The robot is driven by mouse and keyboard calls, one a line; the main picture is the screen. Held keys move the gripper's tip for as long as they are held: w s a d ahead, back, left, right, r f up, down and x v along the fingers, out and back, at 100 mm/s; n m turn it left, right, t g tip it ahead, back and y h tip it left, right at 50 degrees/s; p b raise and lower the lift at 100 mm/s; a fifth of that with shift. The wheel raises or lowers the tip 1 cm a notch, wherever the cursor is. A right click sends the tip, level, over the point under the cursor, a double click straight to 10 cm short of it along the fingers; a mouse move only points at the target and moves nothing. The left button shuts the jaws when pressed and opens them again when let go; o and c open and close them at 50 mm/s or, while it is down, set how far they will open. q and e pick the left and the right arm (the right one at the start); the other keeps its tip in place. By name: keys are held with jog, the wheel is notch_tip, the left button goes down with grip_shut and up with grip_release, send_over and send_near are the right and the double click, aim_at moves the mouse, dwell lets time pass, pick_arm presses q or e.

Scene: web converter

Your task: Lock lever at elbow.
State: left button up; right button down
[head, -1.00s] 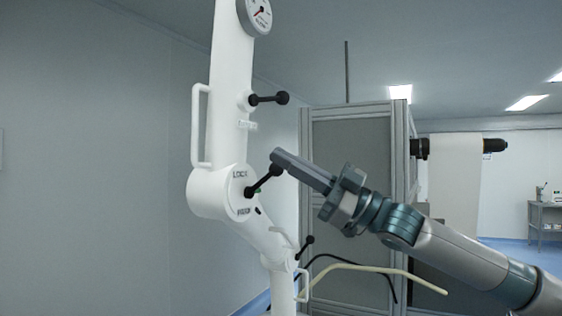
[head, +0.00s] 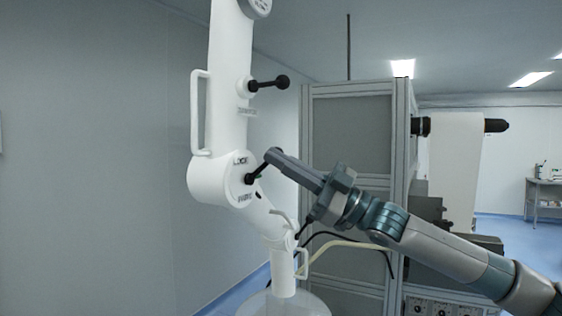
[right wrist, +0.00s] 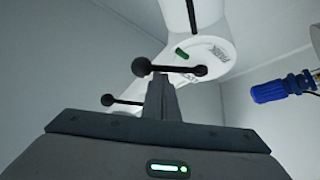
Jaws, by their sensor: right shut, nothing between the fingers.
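The white jointed arm has a round elbow joint (head: 210,180) marked LOCK near its top, with a second label below. The elbow's black ball-ended lever (head: 255,173) points up and right from its hub. My right gripper (head: 271,157) is shut and empty, its tips at the lever's outer end and partly covering the knob. In the right wrist view the lever (right wrist: 175,70) lies across just beyond my fingertips (right wrist: 160,80), its ball at left and hub end at right. Whether they touch I cannot tell. My left gripper is out of view.
A similar black lever (head: 268,84) sticks out higher on the white arm, above my gripper. A white handle (head: 195,110) is on its left side. A grey framed cabinet (head: 350,135) stands behind. A blue cylinder (right wrist: 268,92) shows at right in the wrist view.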

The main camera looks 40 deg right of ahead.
jog(key=shift+w+d+f+b, duration=0.1)
jog(key=shift+d+f+b, duration=0.05)
jog(key=shift+f+b, duration=0.4)
jog(key=shift+f, duration=0.2)
jog(key=shift+r, duration=0.15)
